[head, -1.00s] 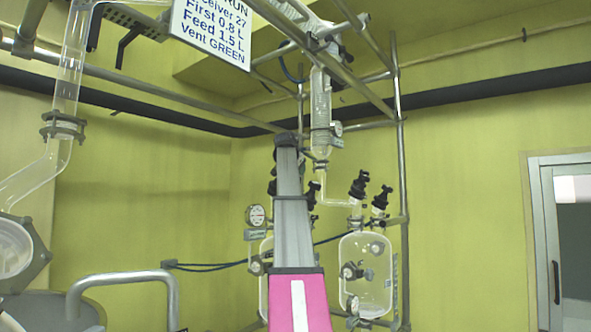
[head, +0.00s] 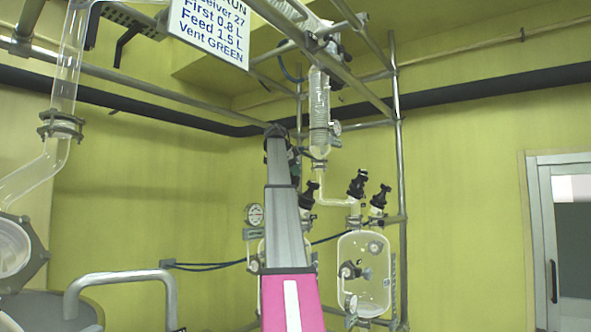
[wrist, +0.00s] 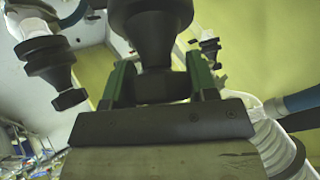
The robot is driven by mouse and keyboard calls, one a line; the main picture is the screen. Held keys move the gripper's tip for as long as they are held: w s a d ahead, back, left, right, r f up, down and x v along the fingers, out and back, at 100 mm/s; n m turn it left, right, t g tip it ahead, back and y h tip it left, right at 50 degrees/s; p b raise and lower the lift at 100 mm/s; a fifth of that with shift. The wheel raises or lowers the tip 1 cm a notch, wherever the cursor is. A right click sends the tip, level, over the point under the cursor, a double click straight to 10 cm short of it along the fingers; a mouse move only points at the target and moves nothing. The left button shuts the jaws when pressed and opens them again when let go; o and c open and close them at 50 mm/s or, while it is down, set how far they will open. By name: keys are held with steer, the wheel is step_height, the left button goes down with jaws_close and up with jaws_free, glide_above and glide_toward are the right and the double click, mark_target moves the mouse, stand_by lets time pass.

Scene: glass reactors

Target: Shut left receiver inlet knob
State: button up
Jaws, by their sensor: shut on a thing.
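My gripper (wrist: 160,82) has two green fingers, one on each side of a black knob (wrist: 152,30) in the wrist view, and is shut on it. A second black knob (wrist: 52,68) stands to the left. In the head view my arm hides the gripper and most of the left receiver (head: 254,262). One black knob (head: 308,193) of that receiver shows just right of my arm. I cannot tell from the head view which knob is held.
The right receiver (head: 364,272) has two black knobs (head: 357,184) on top. A round gauge (head: 254,214) is left of my arm. Metal frame pipes (head: 400,150) and a sign (head: 210,28) are around and above. A bent metal rail (head: 122,277) stands front left.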

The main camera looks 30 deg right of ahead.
steer(key=shift+s+a+f+m+g+y, duration=0.1)
steer(key=shift+m+g+y, duration=0.35)
steer(key=shift+m, duration=0.55)
steer(key=shift+m+g+y, duration=0.45)
steer(key=shift+m, duration=0.55)
steer(key=o, duration=0.9)
